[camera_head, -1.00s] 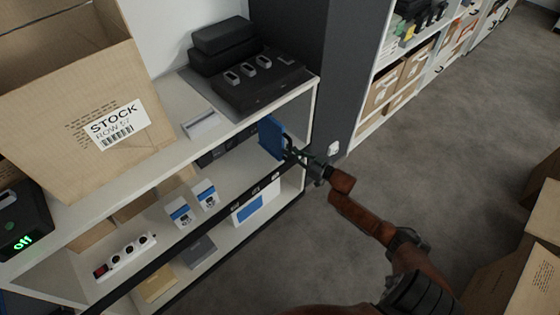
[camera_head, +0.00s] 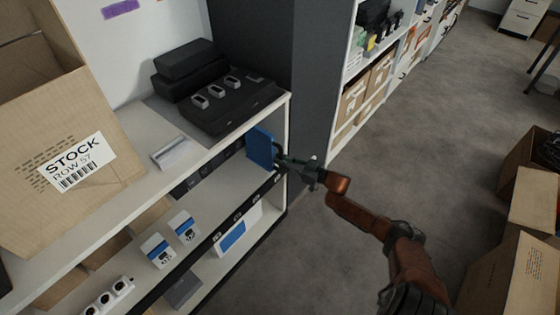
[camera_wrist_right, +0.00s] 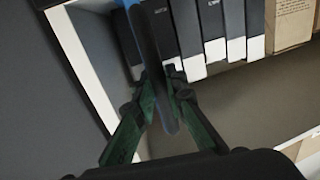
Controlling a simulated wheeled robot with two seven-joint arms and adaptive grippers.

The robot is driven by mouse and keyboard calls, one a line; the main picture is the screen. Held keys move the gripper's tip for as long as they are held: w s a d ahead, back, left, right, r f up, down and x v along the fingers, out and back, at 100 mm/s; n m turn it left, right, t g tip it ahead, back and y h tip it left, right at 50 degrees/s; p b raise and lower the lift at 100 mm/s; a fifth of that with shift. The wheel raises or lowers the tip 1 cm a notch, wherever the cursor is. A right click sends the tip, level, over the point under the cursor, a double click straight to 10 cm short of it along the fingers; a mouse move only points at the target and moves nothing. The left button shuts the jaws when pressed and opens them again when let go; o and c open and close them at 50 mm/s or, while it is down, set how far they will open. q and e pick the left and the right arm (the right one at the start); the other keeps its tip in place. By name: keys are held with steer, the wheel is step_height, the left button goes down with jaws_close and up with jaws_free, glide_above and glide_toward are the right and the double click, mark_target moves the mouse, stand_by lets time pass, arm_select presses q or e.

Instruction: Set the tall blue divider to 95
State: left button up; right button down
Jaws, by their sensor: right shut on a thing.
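The tall blue divider (camera_head: 261,148) stands upright on the middle shelf (camera_head: 222,187), near its right end. My right gripper (camera_head: 283,160) reaches in from the right and is shut on the divider's front edge. In the right wrist view the divider (camera_wrist_right: 151,50) runs up between the fingers of the gripper (camera_wrist_right: 163,98). Small dark labels (camera_head: 238,213) sit along the shelf's front edge; their numbers are too small to read. My left gripper is not in view.
Dark binders with white lower labels (camera_wrist_right: 215,50) stand beside the divider. Two white-and-blue boxes (camera_head: 184,226) stand further left on the shelf. A large STOCK carton (camera_head: 60,120) and black equipment (camera_head: 225,105) are on top. A grey pillar (camera_head: 310,70) rises at the right end.

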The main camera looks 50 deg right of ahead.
steer(key=c, duration=2.1)
jaws_free()
steer(key=shift+d, duration=0.35)
steer(key=shift+o, duration=0.8)
steer(key=shift+a, duration=0.1)
steer(key=v, duration=1.2)
steer(key=shift+f, duration=0.1)
